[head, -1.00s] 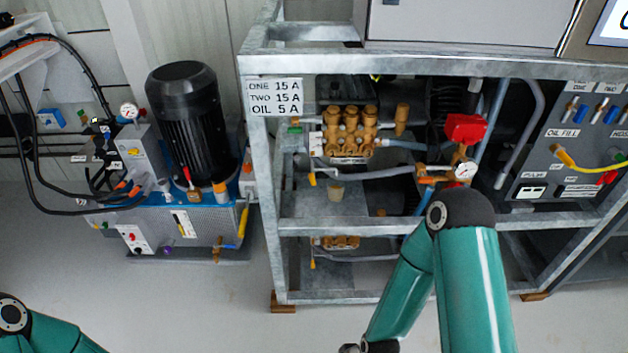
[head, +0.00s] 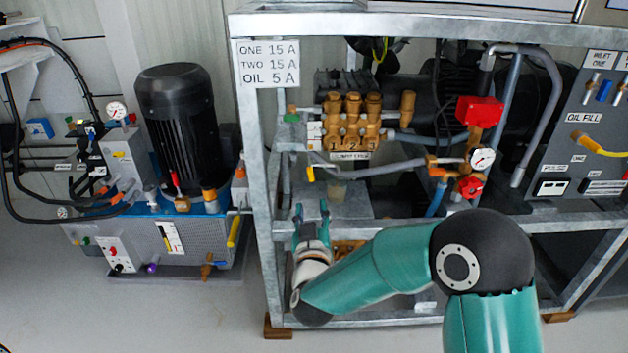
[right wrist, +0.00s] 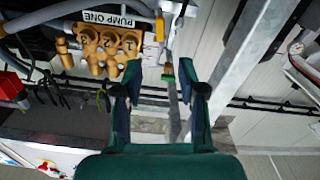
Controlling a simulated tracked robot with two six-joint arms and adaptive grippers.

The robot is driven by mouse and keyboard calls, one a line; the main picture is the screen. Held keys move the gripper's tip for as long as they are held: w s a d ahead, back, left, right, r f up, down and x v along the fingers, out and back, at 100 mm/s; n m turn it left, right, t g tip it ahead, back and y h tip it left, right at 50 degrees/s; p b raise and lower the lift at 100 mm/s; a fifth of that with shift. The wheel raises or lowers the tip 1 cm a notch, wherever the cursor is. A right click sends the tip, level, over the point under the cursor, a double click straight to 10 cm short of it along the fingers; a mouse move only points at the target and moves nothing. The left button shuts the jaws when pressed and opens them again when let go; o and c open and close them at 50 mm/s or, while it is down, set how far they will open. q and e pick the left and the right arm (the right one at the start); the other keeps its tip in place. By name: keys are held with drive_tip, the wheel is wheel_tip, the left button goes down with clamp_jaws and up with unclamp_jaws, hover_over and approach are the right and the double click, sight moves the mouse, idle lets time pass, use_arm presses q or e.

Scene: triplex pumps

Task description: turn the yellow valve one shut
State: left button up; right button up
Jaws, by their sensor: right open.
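A small yellow valve handle (head: 310,174) hangs at the left end of the grey hose below the brass pump labelled pump one; it also shows in the right wrist view (right wrist: 160,27), at the top. My right gripper (head: 311,210) is open and empty, its fingers pointing up, just below the yellow handle in the head view. In the right wrist view its two fingers (right wrist: 159,80) stand apart, with the yellow handle beyond them and apart from them. My left gripper is not in view.
The galvanised frame post (head: 262,190) stands close left of my right gripper. The brass pump (head: 353,120), a green handle (head: 292,117) and a gauge with red handles (head: 482,159) are nearby. Another yellow handle (head: 233,230) is on the motor unit at left.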

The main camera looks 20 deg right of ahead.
sight(311, 177)
drive_tip(key=b+x, duration=0.2)
drive_tip(key=x, duration=1.2)
drive_tip(key=shift+w+f, duration=0.1)
drive_tip(key=shift+f, duration=0.05)
clamp_jaws()
